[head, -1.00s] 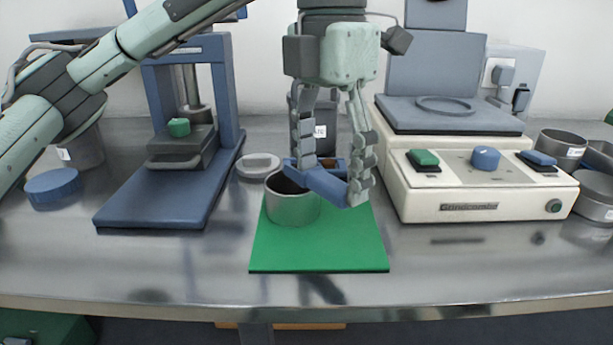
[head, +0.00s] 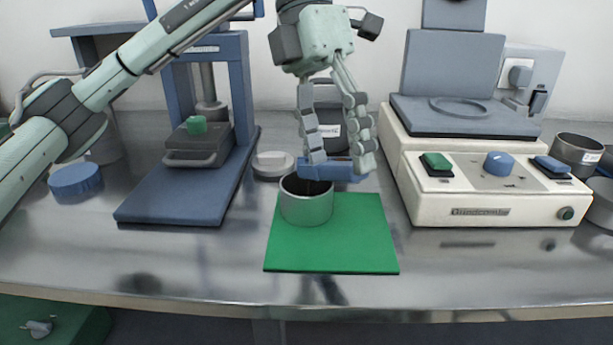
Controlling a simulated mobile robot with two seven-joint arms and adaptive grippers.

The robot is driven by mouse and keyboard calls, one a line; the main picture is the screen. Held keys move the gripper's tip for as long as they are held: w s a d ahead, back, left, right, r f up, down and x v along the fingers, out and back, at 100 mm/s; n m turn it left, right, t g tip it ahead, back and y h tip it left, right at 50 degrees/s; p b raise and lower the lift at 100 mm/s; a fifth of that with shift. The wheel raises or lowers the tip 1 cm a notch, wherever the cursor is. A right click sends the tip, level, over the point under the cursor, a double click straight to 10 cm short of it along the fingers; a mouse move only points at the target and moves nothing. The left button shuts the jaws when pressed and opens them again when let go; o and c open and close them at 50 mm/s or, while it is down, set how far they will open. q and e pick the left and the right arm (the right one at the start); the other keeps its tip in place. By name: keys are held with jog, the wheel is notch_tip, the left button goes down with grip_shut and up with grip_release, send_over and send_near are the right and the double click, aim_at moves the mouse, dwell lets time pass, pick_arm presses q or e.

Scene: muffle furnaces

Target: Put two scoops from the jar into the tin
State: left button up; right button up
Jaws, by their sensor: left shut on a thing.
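A round grey metal tin (head: 307,207) stands open and upright on a green mat (head: 345,250). My left gripper (head: 338,165) points down, shut on a blue scoop (head: 345,172), above and just behind the tin's right side. The scoop's left end is at the tin's rim. Whether anything is in the scoop cannot be seen, and the tin's inside is dark. A dark jar with a white label (head: 330,130) stands behind the gripper, mostly hidden by the fingers. My right gripper is not in view.
A blue press (head: 170,204) stands left, with a round grey lid (head: 272,164) beside it. A blue round lid (head: 76,182) lies far left. A cream balance-like device (head: 490,210) stands right, near more metal tins (head: 577,152). The front counter strip is clear.

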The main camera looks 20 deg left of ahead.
pick_arm(q)
jog(key=shift+w+a+r+g+h+p, duration=0.4)
jog(key=shift+g+h+p, duration=0.25)
jog(key=shift+h, duration=0.25)
jog(key=shift+a+r, duration=0.1)
jog(key=shift+w+a+r+g+h+p, duration=0.2)
jog(key=shift+w+a+g+h+p, duration=0.1)
jog(key=shift+g+h+p, duration=0.15)
jog(key=shift+w+a+r+g+h, duration=0.1)
jog(key=shift+a+g+h, duration=0.15)
jog(key=shift+h, duration=0.2)
jog(key=shift+w+a+r+g+h+p, duration=0.2)
jog(key=shift+w+a+g+h+p, duration=0.35)
jog(key=shift+g+h, duration=0.3)
jog(key=shift+s, duration=0.15)
